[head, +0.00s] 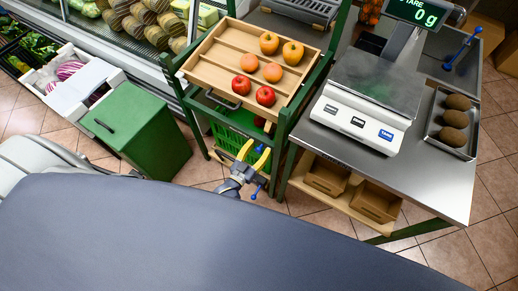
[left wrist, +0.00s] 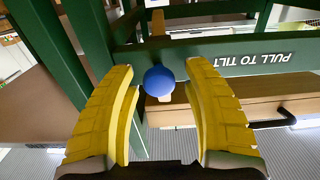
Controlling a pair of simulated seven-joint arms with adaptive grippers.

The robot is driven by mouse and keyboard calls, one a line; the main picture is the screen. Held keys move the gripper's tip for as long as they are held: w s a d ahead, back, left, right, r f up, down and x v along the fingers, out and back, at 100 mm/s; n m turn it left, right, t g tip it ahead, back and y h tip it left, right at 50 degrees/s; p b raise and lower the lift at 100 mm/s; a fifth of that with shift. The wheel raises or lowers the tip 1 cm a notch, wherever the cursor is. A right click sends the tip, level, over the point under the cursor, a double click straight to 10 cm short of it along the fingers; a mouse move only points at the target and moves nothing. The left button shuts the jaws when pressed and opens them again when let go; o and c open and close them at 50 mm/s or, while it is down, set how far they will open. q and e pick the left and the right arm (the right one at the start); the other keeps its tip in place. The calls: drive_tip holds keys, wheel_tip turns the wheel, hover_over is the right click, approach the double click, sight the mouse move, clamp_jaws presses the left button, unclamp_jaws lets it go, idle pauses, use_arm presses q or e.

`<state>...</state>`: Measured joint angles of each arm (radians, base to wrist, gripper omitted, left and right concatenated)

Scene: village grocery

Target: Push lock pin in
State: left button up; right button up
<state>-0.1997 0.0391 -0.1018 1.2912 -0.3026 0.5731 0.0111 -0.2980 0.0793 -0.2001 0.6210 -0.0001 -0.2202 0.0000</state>
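The lock pin shows as a round blue knob (left wrist: 159,81) in the left wrist view, on the green frame beside the white words "PULL TO TILT". A pale shaft shows behind it. My left gripper (left wrist: 159,72) has its yellow fingers spread, one on each side of the knob, with a small gap to each. In the head view my left gripper (head: 253,151) is low at the right front of the green stand (head: 283,122), under the tilted wooden tray (head: 203,73). How deep the pin sits cannot be told. My right gripper is not in view.
The tray holds red apples (head: 266,96) and orange fruit. A green crate (head: 229,137) sits below it. Right of the stand is a steel table (head: 448,185) with a scale (head: 362,115) and a tray of brown fruit (head: 453,137). A green box (head: 137,128) stands to the left.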

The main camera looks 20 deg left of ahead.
use_arm(q)
drive_tip(key=shift+s+f, duration=0.15)
drive_tip(key=shift+s, duration=0.45)
drive_tip(key=s+a, duration=0.2)
drive_tip(key=s, duration=0.8)
drive_tip(key=shift+s, duration=0.3)
idle(0.3)
drive_tip(key=s+a+f+g+y, duration=0.1)
drive_tip(key=s+f+g, duration=0.4)
drive_tip(key=f, duration=0.6)
drive_tip(key=s+a+f+g+y, duration=0.1)
drive_tip(key=s+f+g, duration=0.2)
drive_tip(key=s+f, duration=0.6)
drive_tip(key=s+a+f+g, duration=0.1)
drive_tip(key=s+f+g, duration=0.3)
drive_tip(key=s+f, duration=0.4)
drive_tip(key=s+a+f+m+g+y, duration=0.1)
drive_tip(key=s+f+g, duration=0.3)
drive_tip(key=s+f, duration=0.4)
drive_tip(key=s+a, duration=0.1)
drive_tip(key=s, duration=0.4)
drive_tip(key=shift+a+f+m+g, duration=0.15)
drive_tip(key=shift+f+m+g, duration=0.05)
drive_tip(key=shift+m+g, duration=0.1)
drive_tip(key=shift+s, duration=0.1)
